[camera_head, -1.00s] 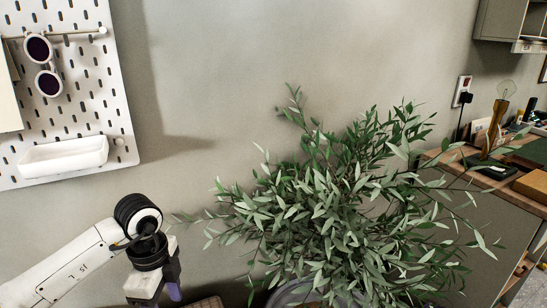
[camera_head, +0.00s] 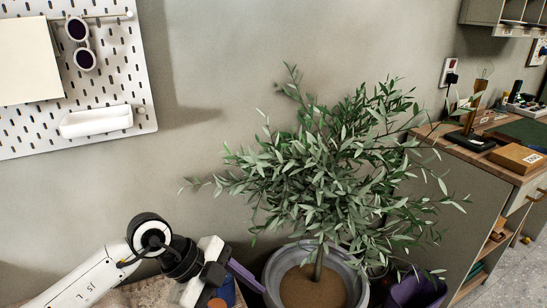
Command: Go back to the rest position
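My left arm comes in from the lower left in the head view. Its gripper (camera_head: 228,272) points to the right, low in the picture, left of the plant pot. A narrow purple piece shows at its end; I cannot tell if this is a finger or something held. The gap between the fingers cannot be made out. My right gripper is not in view.
A leafy plant (camera_head: 325,165) stands in a round grey pot (camera_head: 272,272) close to the gripper. A pegboard (camera_head: 135,75) with sunglasses (camera_head: 84,59) and a white tray (camera_head: 97,122) hangs at left. A wooden-topped cabinet (camera_head: 457,205) stands at right.

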